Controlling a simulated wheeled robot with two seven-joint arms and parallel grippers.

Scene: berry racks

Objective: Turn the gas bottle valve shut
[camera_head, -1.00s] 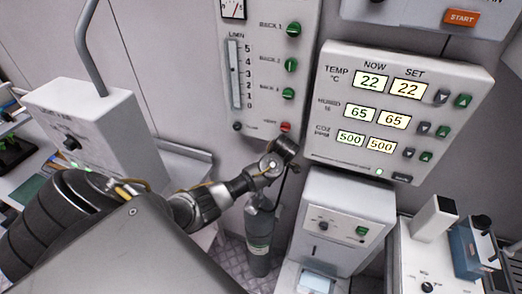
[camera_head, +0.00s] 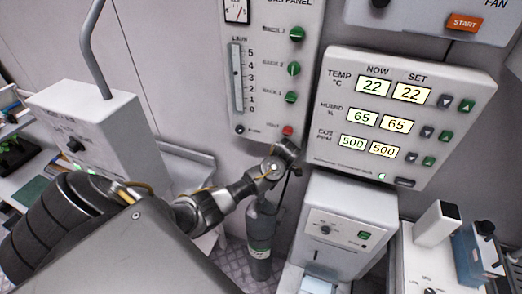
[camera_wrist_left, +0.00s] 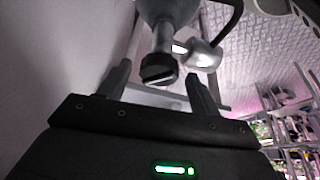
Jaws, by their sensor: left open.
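The grey gas bottle (camera_head: 260,238) stands upright on the floor in the head view, below the gas panel. Its top is hidden behind my left gripper (camera_head: 287,154) and wrist. In the left wrist view, the bottle's valve shows upside down, with a dark round knob (camera_wrist_left: 159,70) on a grey metal body (camera_wrist_left: 200,53). My left gripper (camera_wrist_left: 157,74) is open, with one finger on each side of the knob. A gap shows on both sides; I cannot tell how deep the knob sits between the fingers. My right gripper is not in view.
The gas panel (camera_head: 262,112) with green knobs and a red light hangs on the wall behind. A white unit (camera_head: 350,215) stands close to the right of the bottle. A climate panel (camera_head: 400,75) is above it. A dark hose (camera_wrist_left: 233,25) runs near the valve.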

